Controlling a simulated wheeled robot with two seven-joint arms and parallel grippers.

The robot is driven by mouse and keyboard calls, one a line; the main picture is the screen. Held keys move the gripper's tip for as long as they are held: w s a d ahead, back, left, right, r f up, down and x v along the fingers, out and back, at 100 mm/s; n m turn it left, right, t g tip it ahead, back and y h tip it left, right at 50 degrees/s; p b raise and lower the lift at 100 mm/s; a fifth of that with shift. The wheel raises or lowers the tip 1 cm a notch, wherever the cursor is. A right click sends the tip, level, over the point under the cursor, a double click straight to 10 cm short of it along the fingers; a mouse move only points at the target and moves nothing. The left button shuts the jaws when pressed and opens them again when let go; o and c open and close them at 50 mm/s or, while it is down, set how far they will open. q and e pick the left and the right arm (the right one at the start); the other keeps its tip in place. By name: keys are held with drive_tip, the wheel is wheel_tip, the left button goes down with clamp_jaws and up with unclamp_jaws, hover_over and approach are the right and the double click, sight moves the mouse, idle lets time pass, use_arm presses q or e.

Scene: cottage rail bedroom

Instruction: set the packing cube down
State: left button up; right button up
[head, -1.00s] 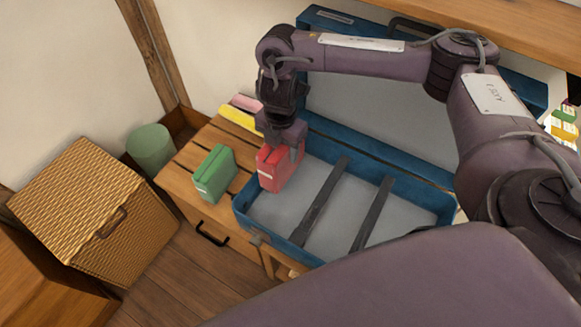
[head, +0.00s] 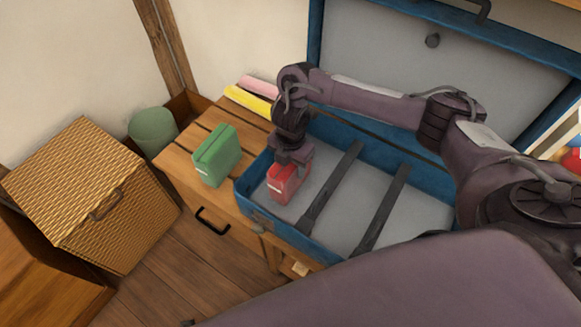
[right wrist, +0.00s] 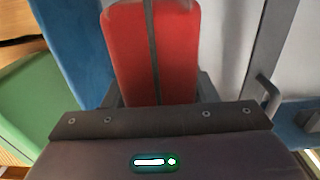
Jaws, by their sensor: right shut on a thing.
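The red packing cube (head: 285,184) is inside the left end of the open blue suitcase (head: 300,238), over its grey lining. My right gripper (head: 292,158) is above the cube and shut on its top part. The cube also fills the top middle of the right wrist view (right wrist: 178,60), between the fingers, with a dark strip along it. I cannot tell whether its underside touches the suitcase floor. My left gripper is not in view.
Two dark straps (head: 332,188) cross the suitcase floor; the lining between them is bare. The lid (head: 365,45) stands raised behind. A green packing cube (head: 216,155) stands on the slatted wooden bench (head: 180,155). Yellow (head: 250,99) and pink rolls lie behind. A wicker basket (head: 90,195) is left.

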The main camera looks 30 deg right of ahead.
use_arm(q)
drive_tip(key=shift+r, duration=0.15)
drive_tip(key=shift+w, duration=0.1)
use_arm(e)
drive_tip(key=shift+f, duration=0.2)
drive_tip(key=o, duration=1.2)
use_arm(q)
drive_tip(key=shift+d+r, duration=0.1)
use_arm(e)
drive_tip(key=shift+r, duration=0.3)
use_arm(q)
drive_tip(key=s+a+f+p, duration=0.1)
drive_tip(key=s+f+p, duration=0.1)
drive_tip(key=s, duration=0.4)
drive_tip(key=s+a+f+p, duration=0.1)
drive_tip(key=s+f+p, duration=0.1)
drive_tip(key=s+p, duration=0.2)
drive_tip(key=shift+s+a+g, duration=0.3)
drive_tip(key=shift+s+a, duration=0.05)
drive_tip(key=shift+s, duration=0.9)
use_arm(e)
wheel_tip(320, 180, up, 12)
drive_tip(key=shift+f, duration=0.15)
